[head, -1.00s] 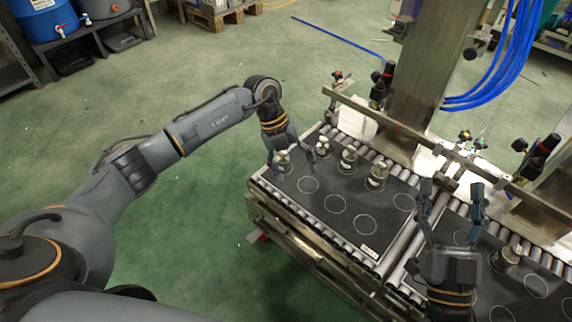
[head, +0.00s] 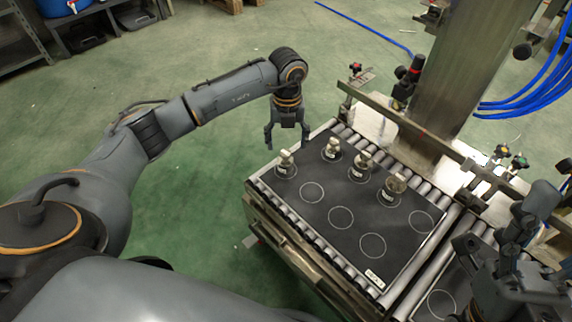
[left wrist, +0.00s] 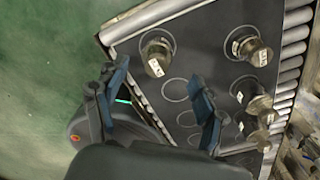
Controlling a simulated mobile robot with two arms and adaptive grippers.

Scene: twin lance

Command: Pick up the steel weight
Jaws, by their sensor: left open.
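Several steel weights with pale labels stand upright on the black mat (head: 325,232). The leftmost steel weight (head: 286,165) is nearest my left gripper (head: 287,142). The others are a weight behind it (head: 332,149), one in the middle (head: 360,168) and one to the right (head: 393,189). My left gripper is open and empty, pointing down just above and behind the leftmost weight. In the left wrist view, a weight (left wrist: 156,57) shows beyond the open left fingers (left wrist: 157,78), apart from them. My right gripper (head: 492,242) is at the lower right, its jaws unclear.
The mat has several empty white circles and lies on a roller conveyor (head: 425,272). A metal rail (head: 415,133) with clamps and a steel post (head: 455,75) stand behind it. Open green floor (head: 190,205) lies to the left.

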